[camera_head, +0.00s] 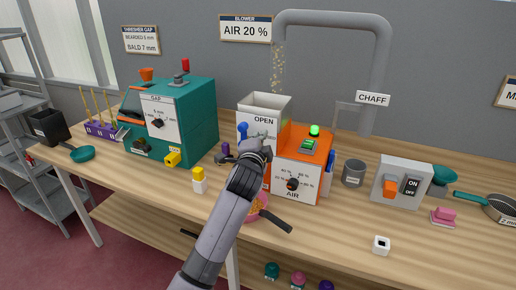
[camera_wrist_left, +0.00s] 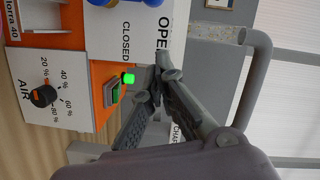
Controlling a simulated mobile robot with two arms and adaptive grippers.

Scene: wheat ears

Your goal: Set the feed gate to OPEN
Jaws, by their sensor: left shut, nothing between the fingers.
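The feed gate's white hopper (camera_head: 264,101) stands above the orange blower box, with an OPEN label on its front. A blue handle (camera_head: 242,129) sits left of that label; it shows cut off at the top edge of the left wrist view (camera_wrist_left: 150,2), beside the OPEN and CLOSED labels. I cannot tell exactly which label it lines up with. My left gripper (camera_head: 258,146) is shut and empty in front of the hopper, right of the blue handle. It also shows in the left wrist view (camera_wrist_left: 163,66), apart from the handle. My right gripper is not in view.
The orange blower box (camera_head: 303,143) has a lit green lamp (camera_head: 314,130) and an AIR dial (camera_head: 292,184). A teal GAP machine (camera_head: 199,113) stands left. A pan's dark handle (camera_head: 276,221) shows below my arm. A grey cup (camera_head: 353,172) and ON/OFF box (camera_head: 390,169) stand right.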

